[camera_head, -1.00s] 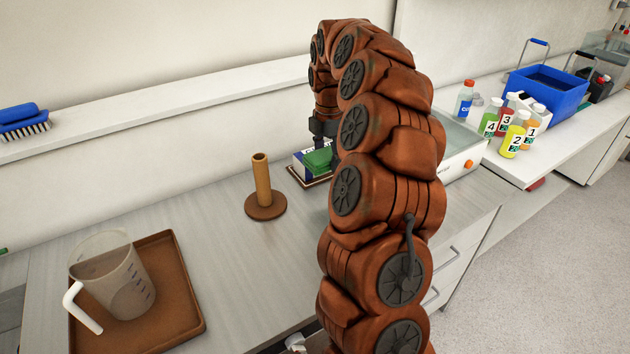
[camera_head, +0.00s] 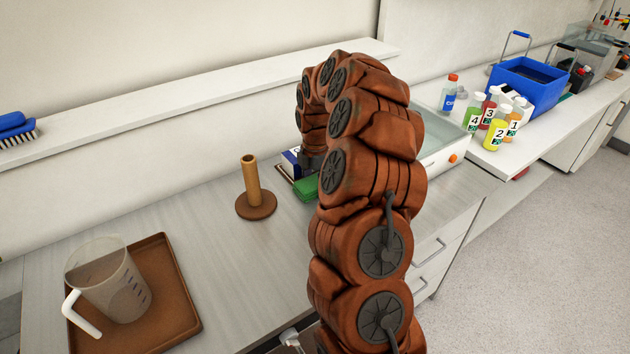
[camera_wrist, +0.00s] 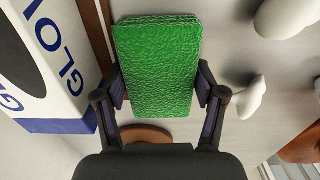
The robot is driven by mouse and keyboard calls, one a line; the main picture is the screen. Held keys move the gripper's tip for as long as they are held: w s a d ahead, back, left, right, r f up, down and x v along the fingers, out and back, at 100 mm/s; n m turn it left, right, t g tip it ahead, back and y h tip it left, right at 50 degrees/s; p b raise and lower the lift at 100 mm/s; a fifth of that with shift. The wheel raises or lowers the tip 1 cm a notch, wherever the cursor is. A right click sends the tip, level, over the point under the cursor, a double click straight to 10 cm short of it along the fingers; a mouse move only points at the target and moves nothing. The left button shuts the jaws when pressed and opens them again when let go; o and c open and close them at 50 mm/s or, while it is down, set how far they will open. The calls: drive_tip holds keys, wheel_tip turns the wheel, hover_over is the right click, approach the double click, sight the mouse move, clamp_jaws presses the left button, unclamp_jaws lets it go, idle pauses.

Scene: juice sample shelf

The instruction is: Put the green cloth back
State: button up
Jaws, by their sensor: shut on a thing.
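The green cloth (camera_head: 306,188) is a folded, textured rectangular pad. In the wrist view the cloth (camera_wrist: 157,65) fills the space between the two fingers of my gripper (camera_wrist: 160,88), which press on its long sides. My gripper (camera_head: 308,164) is shut on it, low over the bench by the glove box (camera_head: 290,161). My arm hides part of the cloth in the head view. I cannot tell whether its underside touches the bench or a tray.
The glove box (camera_wrist: 48,60) is close left of the cloth. A brown upright post on a round base (camera_head: 256,205) stands left of my gripper. A jug (camera_head: 108,280) sits on a brown tray (camera_head: 184,315). Numbered bottles (camera_head: 497,130) and a blue crate (camera_head: 530,92) are at right.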

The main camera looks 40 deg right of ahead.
sight(315, 182)
drive_tip(key=shift+f, duration=0.25)
drive_tip(key=o, duration=0.9)
drive_tip(key=shift+f, duration=0.1)
wheel_tip(315, 182, up, 13)
drive_tip(key=b, duration=0.3)
drive_tip(key=shift+f, duration=0.1)
